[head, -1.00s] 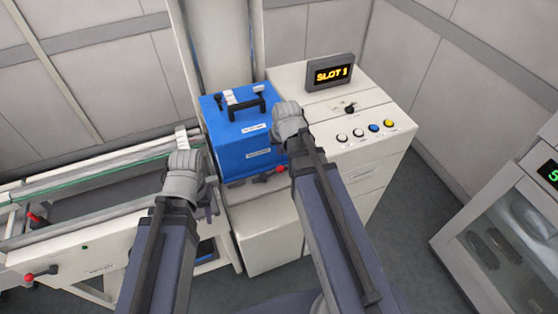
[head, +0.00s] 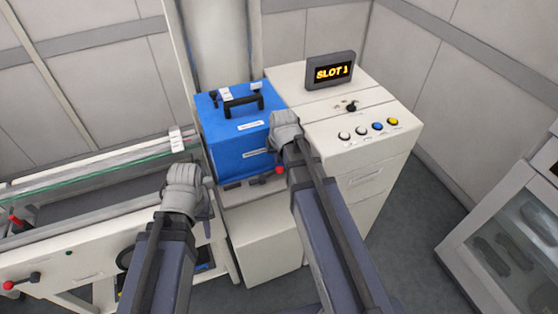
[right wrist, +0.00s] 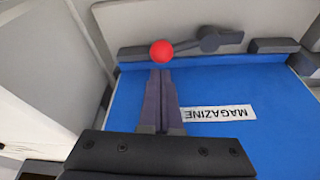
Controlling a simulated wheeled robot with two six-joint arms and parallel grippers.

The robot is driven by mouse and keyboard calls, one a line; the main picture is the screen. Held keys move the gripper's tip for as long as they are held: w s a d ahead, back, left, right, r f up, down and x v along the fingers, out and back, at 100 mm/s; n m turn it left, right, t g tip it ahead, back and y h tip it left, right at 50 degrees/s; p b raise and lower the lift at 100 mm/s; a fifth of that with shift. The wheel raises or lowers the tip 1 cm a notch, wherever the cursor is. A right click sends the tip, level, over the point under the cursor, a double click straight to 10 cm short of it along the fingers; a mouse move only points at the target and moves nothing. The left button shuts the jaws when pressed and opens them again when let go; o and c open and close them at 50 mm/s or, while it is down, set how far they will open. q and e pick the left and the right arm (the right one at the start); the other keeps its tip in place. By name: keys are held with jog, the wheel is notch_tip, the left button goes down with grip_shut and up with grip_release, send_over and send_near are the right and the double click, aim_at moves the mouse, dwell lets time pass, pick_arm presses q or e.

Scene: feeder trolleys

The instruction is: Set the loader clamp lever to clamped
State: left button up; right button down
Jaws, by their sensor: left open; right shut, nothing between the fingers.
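The loader clamp lever has a red knob (head: 281,170) and sits at the front lower edge of the blue magazine box (head: 225,152). In the right wrist view the red knob (right wrist: 162,50) is on a dark arm that runs right to a round pivot (right wrist: 209,40). My right gripper (right wrist: 162,76) is shut and empty. Its tips appear just below the knob in that view; I cannot tell whether they touch it. In the head view my right gripper (head: 286,131) hides part of the box. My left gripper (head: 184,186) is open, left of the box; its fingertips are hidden.
A white cabinet (head: 365,165) with a "SLOT 1" display (head: 330,72) and several buttons stands right of the box. A rail trolley (head: 85,235) with red-knobbed levers stands at left. A glass-door cabinet (head: 510,225) is at far right. Floor between is clear.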

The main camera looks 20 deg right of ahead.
aim_at(282, 167)
jog(key=shift+b+x, duration=0.7)
jog(key=shift+x, duration=0.55)
pick_arm(q)
notch_tip(282, 167, down, 2)
jog(key=shift+f, duration=0.15)
